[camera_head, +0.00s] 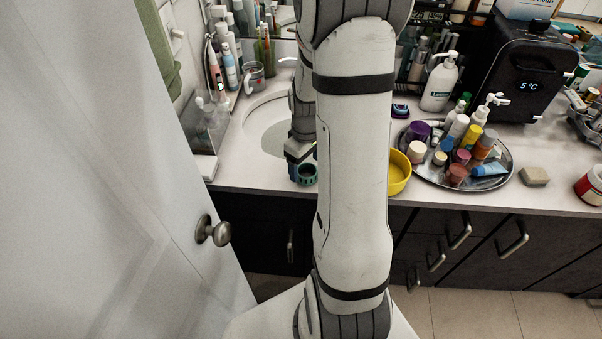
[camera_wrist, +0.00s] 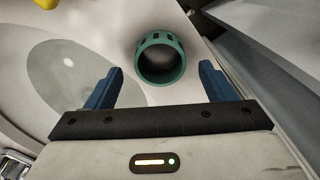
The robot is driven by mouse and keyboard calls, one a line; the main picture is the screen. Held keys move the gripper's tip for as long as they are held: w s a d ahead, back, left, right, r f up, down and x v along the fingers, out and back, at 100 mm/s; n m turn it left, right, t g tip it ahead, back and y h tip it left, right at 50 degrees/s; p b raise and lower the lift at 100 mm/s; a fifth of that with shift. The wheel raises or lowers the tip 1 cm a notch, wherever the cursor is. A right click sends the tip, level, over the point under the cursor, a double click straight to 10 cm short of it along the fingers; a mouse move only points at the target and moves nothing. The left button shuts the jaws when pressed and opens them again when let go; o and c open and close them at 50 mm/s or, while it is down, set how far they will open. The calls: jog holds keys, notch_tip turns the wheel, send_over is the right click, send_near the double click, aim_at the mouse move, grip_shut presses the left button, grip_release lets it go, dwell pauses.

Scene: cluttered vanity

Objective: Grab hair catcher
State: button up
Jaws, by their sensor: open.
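The hair catcher looks to be the green, slotted ring (camera_wrist: 160,58) on the counter beside the sink in the wrist view. It also shows in the head view (camera_head: 307,174), small and partly covered by my arm. My gripper (camera_wrist: 162,82) is open, with its two blue fingers apart. The ring lies just beyond the fingertips, roughly centred between them, and nothing is held. In the head view my gripper (camera_head: 296,155) is near the ring at the counter's front, mostly hidden behind my arm.
The sink basin (camera_wrist: 70,85) lies left of the ring. A yellow bowl (camera_head: 398,173) stands right of my arm, beside a round tray (camera_head: 424,178) crowded with bottles and jars. A white door (camera_head: 120,200) stands close on the left. The counter (camera_head: 235,178) is clear near its front left.

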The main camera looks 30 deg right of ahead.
notch_tip(320, 180, down, 2)
jog(key=shift+f, duration=0.15)
jog(key=shift+c, duration=0.6)
jog(key=c, duration=0.9)
